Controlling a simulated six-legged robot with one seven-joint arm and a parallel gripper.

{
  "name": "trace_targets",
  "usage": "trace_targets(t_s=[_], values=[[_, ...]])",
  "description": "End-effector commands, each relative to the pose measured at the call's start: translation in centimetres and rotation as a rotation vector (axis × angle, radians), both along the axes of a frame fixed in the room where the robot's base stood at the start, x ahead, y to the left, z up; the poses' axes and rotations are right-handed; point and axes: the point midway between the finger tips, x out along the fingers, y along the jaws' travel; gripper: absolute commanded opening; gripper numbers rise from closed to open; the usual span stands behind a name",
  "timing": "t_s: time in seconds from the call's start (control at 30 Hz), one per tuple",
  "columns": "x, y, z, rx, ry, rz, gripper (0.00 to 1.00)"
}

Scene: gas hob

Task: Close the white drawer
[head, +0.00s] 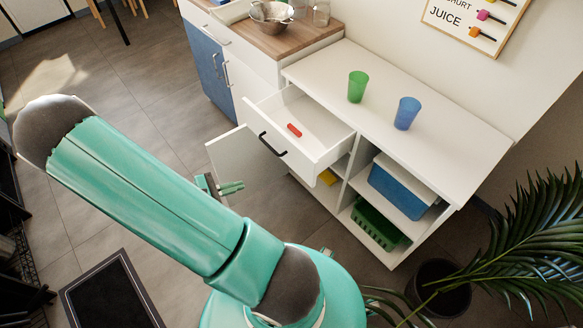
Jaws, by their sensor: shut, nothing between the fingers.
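The white drawer (287,157) is pulled out of the white cabinet, below its top. It has a black handle (272,144) on its front, and a small red object (294,130) lies inside. My gripper (236,187) shows only in part, past my teal arm. It is shut and empty, in front of the cabinet and lower left of the drawer in the picture. It appears apart from the handle. My arm hides the rest of the gripper.
A white cabinet door (238,152) stands open below the drawer. A green cup (357,86) and a blue cup (406,113) stand on the cabinet top. Blue and green bins sit on the shelves. A potted plant (440,287) is at right. Floor left of the cabinet is clear.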

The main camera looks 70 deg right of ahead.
Motion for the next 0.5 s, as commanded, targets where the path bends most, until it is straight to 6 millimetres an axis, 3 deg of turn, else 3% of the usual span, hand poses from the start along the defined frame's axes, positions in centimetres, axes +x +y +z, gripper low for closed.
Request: trace_targets(t_s=[0.03, 0.2, 0.33, 0.5], values=[[-0.8, -0.8, -1.5, -0.019, 0.068, 0.029, 0.00], [-2.9, -3.2, -5.1, -0.068, 0.252, 0.136, 0.00], [-4.0, -4.3, -6.9, -0.087, 0.345, 0.197, 0.00], [-4.7, -5.1, -7.8, -0.096, 0.388, 0.227, 0.00]])
